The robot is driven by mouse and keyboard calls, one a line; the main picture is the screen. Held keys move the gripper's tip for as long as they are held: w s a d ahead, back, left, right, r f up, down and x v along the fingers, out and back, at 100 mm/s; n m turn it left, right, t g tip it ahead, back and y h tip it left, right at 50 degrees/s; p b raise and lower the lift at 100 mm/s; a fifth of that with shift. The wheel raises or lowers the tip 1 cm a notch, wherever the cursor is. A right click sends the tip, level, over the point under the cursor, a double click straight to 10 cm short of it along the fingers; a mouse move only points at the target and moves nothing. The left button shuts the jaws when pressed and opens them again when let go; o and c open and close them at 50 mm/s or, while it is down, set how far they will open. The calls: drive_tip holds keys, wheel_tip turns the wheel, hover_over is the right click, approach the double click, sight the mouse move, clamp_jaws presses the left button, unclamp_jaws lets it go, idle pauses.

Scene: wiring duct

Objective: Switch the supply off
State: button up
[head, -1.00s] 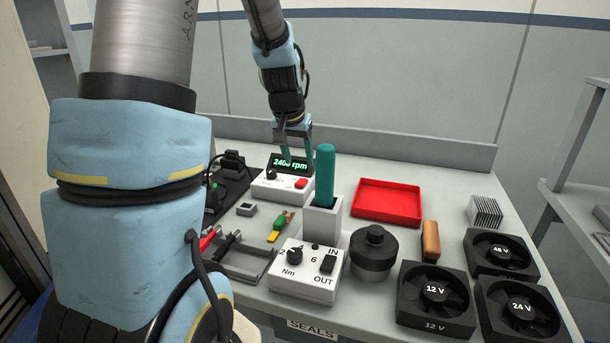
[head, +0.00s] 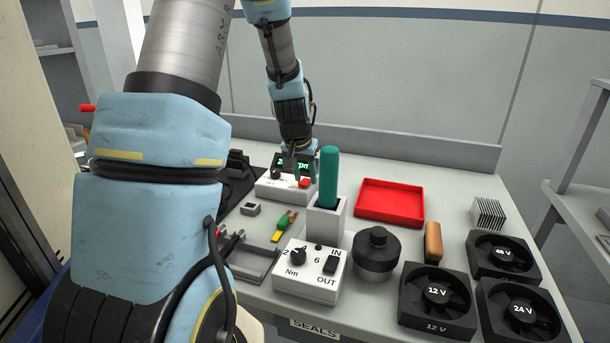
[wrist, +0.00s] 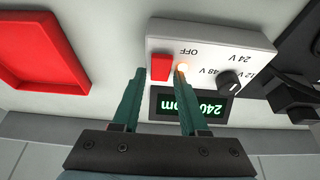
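The supply is a white box (head: 268,192) at the back of the bench. In the wrist view its face (wrist: 207,47) carries a red switch (wrist: 161,67), the word OFF, a small glowing orange lamp (wrist: 182,67) and a black knob (wrist: 230,83) with voltage labels. The dark display (wrist: 200,107) beside it is lit with green digits, partly hidden by a finger. My gripper (wrist: 158,78) is open and empty, its two teal fingers apart. The red switch appears between the fingertips; I cannot tell whether they touch it. In the head view my gripper (head: 298,168) is just over the supply.
A teal-handled tool (head: 329,178) stands in a white holder in front of the supply. A red tray (head: 390,218) lies to the right. A torque box (head: 306,284), a black round part (head: 376,252) and several fans stand nearer the front.

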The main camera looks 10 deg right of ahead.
clamp_jaws()
drive_tip(key=shift+f+b, duration=0.25)
drive_tip(key=shift+b, duration=0.65)
drive_tip(key=b, duration=0.2)
drive_tip(key=shift+s+a+f+t+b, duration=0.1)
drive_tip(key=shift+t+b, duration=0.3)
drive_tip(key=shift+t+h+b, duration=0.3)
drive_tip(key=shift+h+b, duration=0.1)
drive_tip(key=shift+b, duration=0.8)
drive_tip(key=t+b, duration=0.1)
drive_tip(key=b, duration=0.6)
drive_tip(key=shift+s+a+h, duration=0.15)
drive_tip(key=shift+h, duration=0.15)
drive_tip(key=b, duration=0.2)
drive_tip(key=shift+s+r+t+b, duration=0.1)
drive_tip(key=shift+r+t+b, duration=0.15)
drive_tip(key=shift+t+b, duration=0.15)
drive_tip(key=shift+r, duration=0.1)
